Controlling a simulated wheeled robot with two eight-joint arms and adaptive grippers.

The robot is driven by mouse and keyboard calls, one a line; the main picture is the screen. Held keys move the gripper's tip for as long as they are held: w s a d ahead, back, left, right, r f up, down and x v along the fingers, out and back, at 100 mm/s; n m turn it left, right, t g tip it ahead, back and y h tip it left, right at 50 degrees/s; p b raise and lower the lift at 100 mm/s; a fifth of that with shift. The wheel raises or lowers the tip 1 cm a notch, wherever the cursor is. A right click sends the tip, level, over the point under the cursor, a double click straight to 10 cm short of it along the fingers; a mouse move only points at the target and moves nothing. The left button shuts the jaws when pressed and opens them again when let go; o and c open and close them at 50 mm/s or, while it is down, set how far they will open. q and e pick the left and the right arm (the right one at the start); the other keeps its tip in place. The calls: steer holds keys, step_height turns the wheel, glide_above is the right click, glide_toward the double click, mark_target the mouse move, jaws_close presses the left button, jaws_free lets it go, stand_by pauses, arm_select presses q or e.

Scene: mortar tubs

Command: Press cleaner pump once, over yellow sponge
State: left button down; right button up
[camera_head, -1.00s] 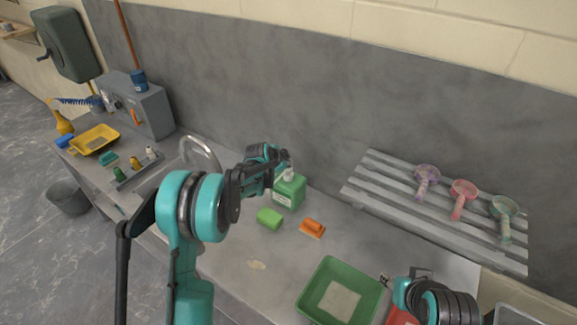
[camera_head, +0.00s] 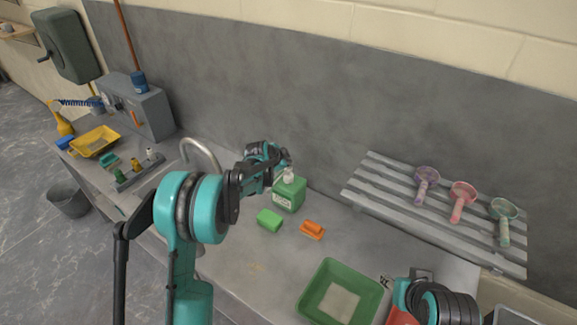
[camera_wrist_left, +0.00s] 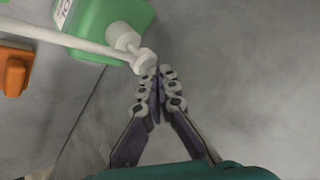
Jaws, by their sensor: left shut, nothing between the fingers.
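The cleaner is a green bottle (camera_head: 288,196) with a white pump; it stands upright near the back wall. In the left wrist view the bottle (camera_wrist_left: 113,14) is at the top, and its pump head (camera_wrist_left: 143,60) is beside my fingertips. My left gripper (camera_wrist_left: 156,86) is shut and empty, close to the pump head; I cannot tell whether it touches. In the head view the left gripper (camera_head: 284,160) is just above the pump. I see no clearly yellow sponge; a green sponge-like block (camera_head: 269,220) lies in front of the bottle. My right gripper (camera_head: 419,276) is at the lower right, its fingers unclear.
An orange brush-like block (camera_head: 312,230) lies right of the green block. A green tub (camera_head: 313,290) stands at the front right, partly beside a red item (camera_head: 402,317). A slatted rack (camera_head: 384,205) holds scoops. A yellow tray (camera_head: 95,141) is far left.

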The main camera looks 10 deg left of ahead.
arm_select(q)
steer(key=shift+r, duration=0.45)
steer(key=shift+r+p, duration=1.45)
steer(key=shift+r, duration=1.05)
